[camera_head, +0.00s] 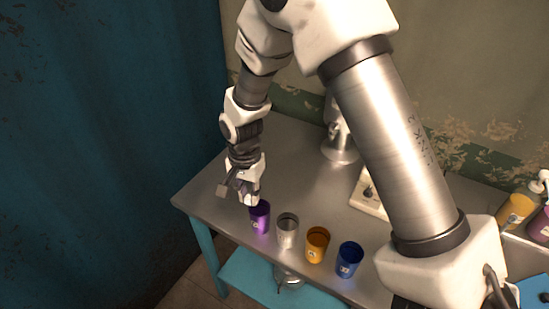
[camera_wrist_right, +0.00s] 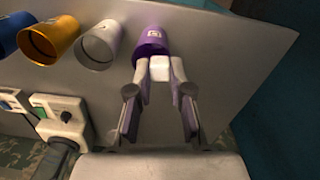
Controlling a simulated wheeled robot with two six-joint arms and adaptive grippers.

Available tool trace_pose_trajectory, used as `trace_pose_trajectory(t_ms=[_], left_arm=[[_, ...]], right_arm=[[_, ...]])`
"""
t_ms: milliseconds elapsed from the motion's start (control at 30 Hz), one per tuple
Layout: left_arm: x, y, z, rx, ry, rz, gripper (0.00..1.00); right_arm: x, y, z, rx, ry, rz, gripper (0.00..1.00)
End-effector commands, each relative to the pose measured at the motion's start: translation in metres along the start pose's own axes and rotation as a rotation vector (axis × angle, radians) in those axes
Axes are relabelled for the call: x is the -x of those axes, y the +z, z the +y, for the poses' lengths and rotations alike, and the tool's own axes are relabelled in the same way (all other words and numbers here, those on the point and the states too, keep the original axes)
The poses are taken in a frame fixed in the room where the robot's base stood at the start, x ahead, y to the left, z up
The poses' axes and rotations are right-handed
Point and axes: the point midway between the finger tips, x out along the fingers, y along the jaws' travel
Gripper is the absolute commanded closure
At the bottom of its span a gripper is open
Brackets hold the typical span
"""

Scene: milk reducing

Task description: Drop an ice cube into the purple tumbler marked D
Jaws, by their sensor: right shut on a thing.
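The purple tumbler (camera_head: 260,218) stands at the left end of a row of tumblers near the table's front edge; its small mark is too small to read. In the right wrist view the purple tumbler (camera_wrist_right: 153,36) is just beyond my fingertips. My right gripper (camera_head: 245,196) is by the tumbler's rim in the head view. In the wrist view my right gripper (camera_wrist_right: 159,72) is shut on a white ice cube (camera_wrist_right: 160,70), held at the tumbler's mouth. Whether the cube is inside the rim cannot be told. My left gripper is not in view.
A silver tumbler (camera_head: 287,232), an orange tumbler (camera_head: 316,246) and a blue tumbler (camera_head: 348,262) stand to the right of the purple one. A pale board-like device (camera_head: 369,194) lies behind them. Bottles (camera_head: 517,208) stand at the far right. The table's left part (camera_head: 205,190) is clear.

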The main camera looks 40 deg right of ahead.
Motion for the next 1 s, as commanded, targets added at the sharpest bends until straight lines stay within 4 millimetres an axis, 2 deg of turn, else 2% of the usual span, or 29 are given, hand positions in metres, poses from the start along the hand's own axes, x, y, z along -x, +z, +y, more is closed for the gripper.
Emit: trace_pose_trajectory(t_ms=[33,133,233,367,567,800,1000], left_arm=[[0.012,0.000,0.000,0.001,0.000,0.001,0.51],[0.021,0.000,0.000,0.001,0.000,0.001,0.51],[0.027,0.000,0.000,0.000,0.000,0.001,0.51],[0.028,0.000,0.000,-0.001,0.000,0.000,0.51],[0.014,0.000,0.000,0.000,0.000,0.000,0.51],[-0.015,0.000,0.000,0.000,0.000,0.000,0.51],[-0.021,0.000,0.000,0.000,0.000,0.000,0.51]], right_arm=[[0.020,-0.005,0.007,-0.140,-0.006,-0.003,0.92],[0.043,-0.012,0.023,-0.435,-0.006,-0.004,0.92],[0.057,-0.017,0.034,-0.657,-0.009,-0.004,0.92],[0.064,-0.020,0.042,-0.806,-0.009,-0.003,0.92],[0.047,-0.021,0.042,-0.836,-0.009,-0.002,0.92],[0.012,-0.021,0.042,-0.835,-0.009,-0.002,0.92],[0.003,-0.021,0.042,-0.834,-0.010,-0.002,0.92]])
